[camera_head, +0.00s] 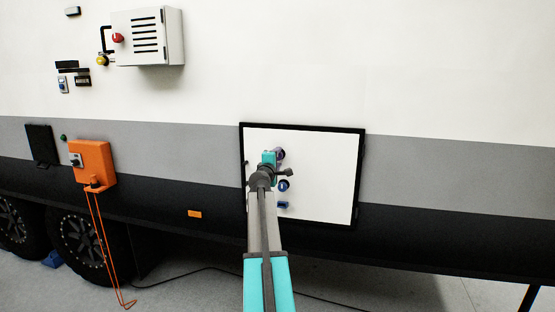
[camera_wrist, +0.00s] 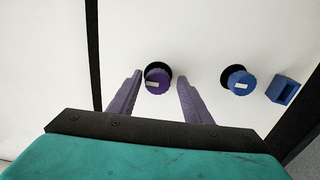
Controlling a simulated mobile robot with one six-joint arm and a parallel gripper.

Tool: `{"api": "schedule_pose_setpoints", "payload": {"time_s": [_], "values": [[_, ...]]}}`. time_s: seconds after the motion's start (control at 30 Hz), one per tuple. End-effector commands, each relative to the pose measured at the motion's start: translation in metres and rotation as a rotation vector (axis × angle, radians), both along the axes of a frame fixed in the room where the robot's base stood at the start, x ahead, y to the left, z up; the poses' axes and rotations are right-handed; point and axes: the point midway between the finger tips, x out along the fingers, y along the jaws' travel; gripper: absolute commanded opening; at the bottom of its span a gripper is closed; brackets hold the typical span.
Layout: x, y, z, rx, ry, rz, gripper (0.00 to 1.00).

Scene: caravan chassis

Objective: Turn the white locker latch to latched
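The white locker panel (camera_head: 325,180) has a black frame and sits low on the vehicle's side wall. In the wrist view a round purple knob (camera_wrist: 158,78) with a pale mark and a dark base stands out from the white face. My gripper (camera_wrist: 160,80) is open, its two purple fingers on either side of this knob with gaps visible. I cannot tell how far the fingertips are from the panel. In the head view my gripper (camera_head: 277,155) is at the panel's upper left part and mostly hides that knob. The knob's latched or unlatched state is not clear.
A blue round knob (camera_wrist: 239,81) and a small blue box-like part (camera_wrist: 283,89) are beside the purple knob, below it in the head view. An orange box (camera_head: 92,162) with a hanging cord and a grey vented cabinet (camera_head: 148,37) are on the wall further left. The wall right of the panel is clear.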

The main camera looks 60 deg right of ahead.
Motion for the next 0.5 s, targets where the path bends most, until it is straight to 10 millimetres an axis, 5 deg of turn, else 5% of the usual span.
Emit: {"api": "schedule_pose_setpoints", "payload": {"time_s": [0.5], "values": [[-0.0008, 0.0044, 0.0023, -0.003, -0.003, 0.003, 0.49]]}}
